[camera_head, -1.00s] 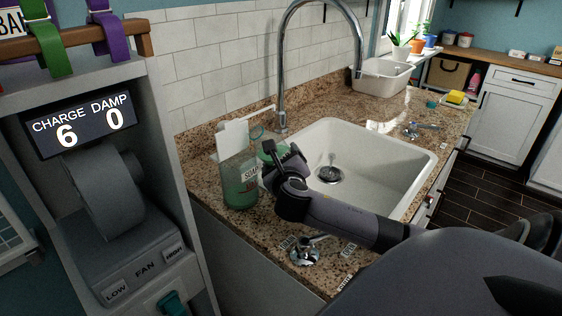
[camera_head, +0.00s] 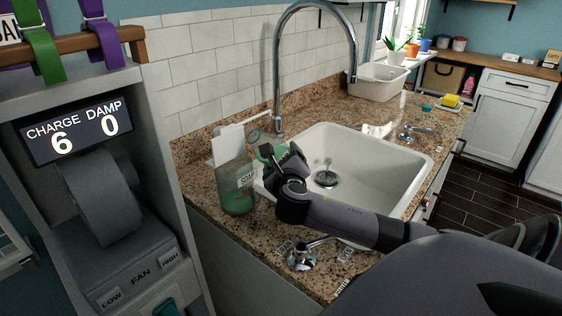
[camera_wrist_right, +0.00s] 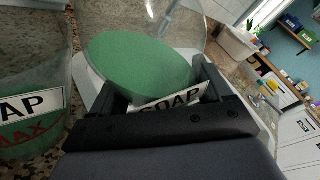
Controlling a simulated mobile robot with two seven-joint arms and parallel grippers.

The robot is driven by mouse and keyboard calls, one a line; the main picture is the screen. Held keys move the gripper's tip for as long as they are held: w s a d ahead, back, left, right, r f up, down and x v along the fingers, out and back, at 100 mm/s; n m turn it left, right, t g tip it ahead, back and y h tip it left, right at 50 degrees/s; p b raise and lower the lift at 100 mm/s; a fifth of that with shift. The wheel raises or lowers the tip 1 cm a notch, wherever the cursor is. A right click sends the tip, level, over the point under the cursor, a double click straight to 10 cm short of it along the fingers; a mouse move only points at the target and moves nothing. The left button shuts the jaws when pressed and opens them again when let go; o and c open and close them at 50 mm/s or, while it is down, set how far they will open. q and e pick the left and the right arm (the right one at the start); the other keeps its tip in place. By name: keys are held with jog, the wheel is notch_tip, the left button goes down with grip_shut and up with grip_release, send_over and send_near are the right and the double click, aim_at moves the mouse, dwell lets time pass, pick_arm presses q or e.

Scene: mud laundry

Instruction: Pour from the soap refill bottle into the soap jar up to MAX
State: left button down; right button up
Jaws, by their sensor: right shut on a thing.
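The soap jar (camera_head: 236,190) is clear, with a SOAP label and green liquid low inside. It stands upright on the counter left of the sink. In the right wrist view the jar (camera_wrist_right: 28,148) shows a red MAX mark, with green around and below it; the exact level is unclear. My right gripper (camera_head: 272,158) is shut on the soap refill bottle (camera_head: 281,149), just right of the jar. In the wrist view the clear bottle (camera_wrist_right: 140,68) is tilted between the fingers, with green liquid and a partly covered SOAP label. Its mouth and any stream are hidden. My left gripper is out of view.
A white sink (camera_head: 385,180) with a tall faucet (camera_head: 278,90) lies right of the jar. A white upright piece (camera_head: 228,143) stands behind the jar. A metal tap (camera_head: 302,257) is at the front counter edge. A grey CHARGE/DAMP machine (camera_head: 165,215) stands left.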

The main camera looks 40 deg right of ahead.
jog(key=shift+d+r, duration=0.15)
jog(key=shift+r, duration=0.1)
dwell(0.3)
jog(key=shift+d+r+n+h, duration=0.3)
jog(key=shift+r+n, duration=0.05)
jog(key=shift+n, duration=0.15)
jog(key=shift+s+d+r, duration=0.1)
jog(key=shift+r, duration=0.05)
dwell(0.4)
jog(key=shift+d+r+n+t, duration=0.3)
jog(key=shift+r+n, duration=0.1)
jog(key=shift+n, duration=0.1)
jog(key=shift+s+d+r+n+h, duration=0.1)
jog(key=shift+d+r+n+h, duration=0.25)
jog(key=shift+r, duration=0.2)
dwell(0.9)
jog(key=shift+s+d+r+n+t+h, duration=0.1)
jog(key=shift+d+r+n+t+h, duration=0.2)
jog(key=shift+r+n, duration=0.5)
jog(key=shift+s+d+r+n+t+h, duration=0.1)
jog(key=shift+d+r+n+t, duration=0.1)
jog(key=shift+r+n+t, duration=0.35)
dwell(3.1)
